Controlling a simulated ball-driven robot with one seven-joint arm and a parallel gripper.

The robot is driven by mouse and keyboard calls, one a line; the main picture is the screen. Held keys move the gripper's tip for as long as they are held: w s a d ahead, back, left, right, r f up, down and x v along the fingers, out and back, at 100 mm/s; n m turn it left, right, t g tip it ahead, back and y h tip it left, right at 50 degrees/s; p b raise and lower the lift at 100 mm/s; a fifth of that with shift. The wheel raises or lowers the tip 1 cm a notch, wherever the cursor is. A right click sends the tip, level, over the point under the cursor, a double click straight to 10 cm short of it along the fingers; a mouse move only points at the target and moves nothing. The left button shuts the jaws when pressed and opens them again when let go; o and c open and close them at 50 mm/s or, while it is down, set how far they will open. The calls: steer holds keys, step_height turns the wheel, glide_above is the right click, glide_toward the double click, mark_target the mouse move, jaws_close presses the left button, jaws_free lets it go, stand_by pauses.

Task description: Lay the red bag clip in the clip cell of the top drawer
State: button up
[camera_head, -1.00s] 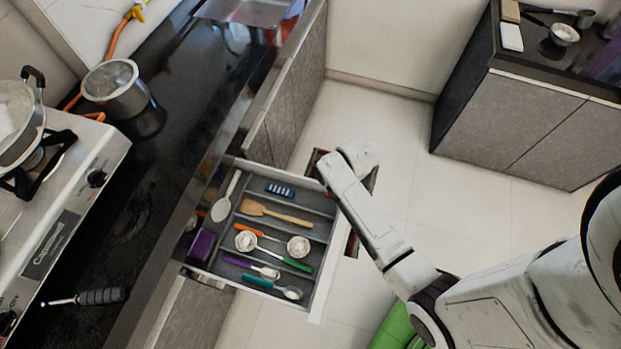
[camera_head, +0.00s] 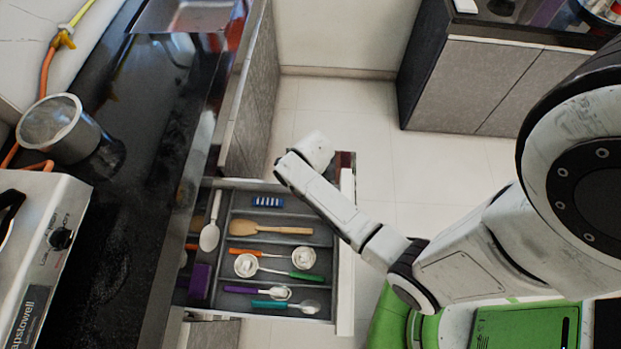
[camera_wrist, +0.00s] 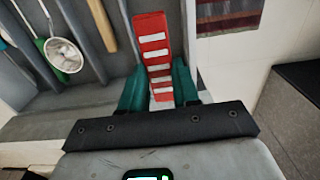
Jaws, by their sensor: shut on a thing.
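The red bag clip (camera_wrist: 153,45), with white bars, is held between the teal fingers of my gripper (camera_wrist: 157,88) in the wrist view. The open top drawer (camera_head: 345,300) shows in the head view with several long cells. A blue clip (camera_head: 268,201) lies in its uppermost cell. My arm's end is at the drawer's upper right corner in the head view; it hides the fingers and the red clip there. In the wrist view the clip appears over the drawer's grey interior, close to its front wall. I cannot tell its height.
A wooden spatula (camera_head: 270,229), strainers (camera_head: 303,257), a white spoon (camera_head: 210,236) and a purple box (camera_head: 200,282) fill other cells. The dark counter (camera_head: 120,215) with a metal pot (camera_head: 60,130) is on the left. Floor (camera_head: 400,165) is clear right of the drawer.

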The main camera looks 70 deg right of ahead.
steer(key=shift+f+b, duration=3.75)
steer(key=shift+b, duration=0.2)
steer(key=shift+f+b, duration=0.65)
steer(key=shift+f, duration=0.75)
steer(key=o, duration=1.1)
step_height(320, 180, up, 11)
steer(key=shift+f+p, duration=0.1)
steer(key=shift+p, duration=0.6)
